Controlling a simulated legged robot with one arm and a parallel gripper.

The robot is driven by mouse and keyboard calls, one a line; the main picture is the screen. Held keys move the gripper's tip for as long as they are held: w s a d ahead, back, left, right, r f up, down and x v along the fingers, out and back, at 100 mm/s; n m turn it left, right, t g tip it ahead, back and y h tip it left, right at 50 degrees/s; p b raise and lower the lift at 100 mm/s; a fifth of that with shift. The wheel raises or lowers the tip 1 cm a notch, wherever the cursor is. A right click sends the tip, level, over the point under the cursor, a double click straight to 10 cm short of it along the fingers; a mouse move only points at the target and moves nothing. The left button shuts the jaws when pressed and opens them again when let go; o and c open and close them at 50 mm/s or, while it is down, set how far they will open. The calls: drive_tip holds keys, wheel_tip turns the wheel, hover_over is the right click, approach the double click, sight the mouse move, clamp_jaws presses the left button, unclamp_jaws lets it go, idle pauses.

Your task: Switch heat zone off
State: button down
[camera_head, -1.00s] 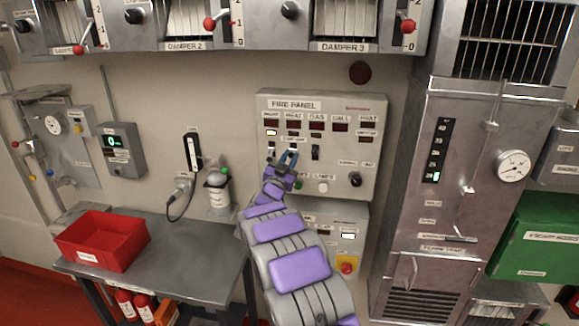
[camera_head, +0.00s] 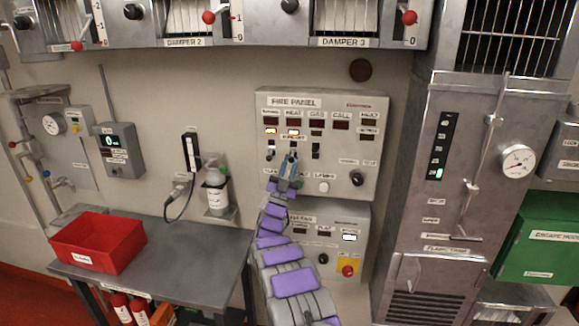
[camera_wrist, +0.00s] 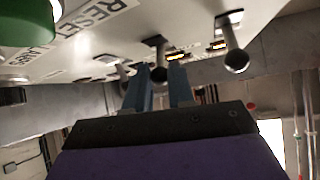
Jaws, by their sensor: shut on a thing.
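The fire panel (camera_head: 358,102) is on the wall, with a row of small displays and toggle switches below them. The heat zone toggle is in the second column, under the HEAT display (camera_head: 293,121). My gripper (camera_head: 291,158) is at this toggle, its blue fingers partly covering it. In the wrist view, the fingers (camera_wrist: 161,88) are on either side of the heat toggle (camera_wrist: 157,72), shut on it. Another toggle (camera_wrist: 234,58) stands free to the right. Amber lamps are lit below the SMOKE and HEAT displays.
The gas toggle (camera_head: 316,151) is close on the right and the smoke toggle (camera_head: 270,152) close on the left. Below are a lamps button (camera_head: 323,187) and a green button (camera_wrist: 28,22). A red bin (camera_head: 98,243) stands on the side table.

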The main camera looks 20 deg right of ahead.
drive_tip(key=shift+f, duration=0.15)
drive_tip(key=c, duration=1.2)
unclamp_jaws()
drive_tip(key=shift+c, duration=0.2)
drive_tip(key=shift+o, duration=1.2)
drive_tip(key=b+v, duration=1.1)
drive_tip(key=v, duration=0.6)
drive_tip(key=shift+f, duration=0.2)
drive_tip(key=shift+a, duration=0.1)
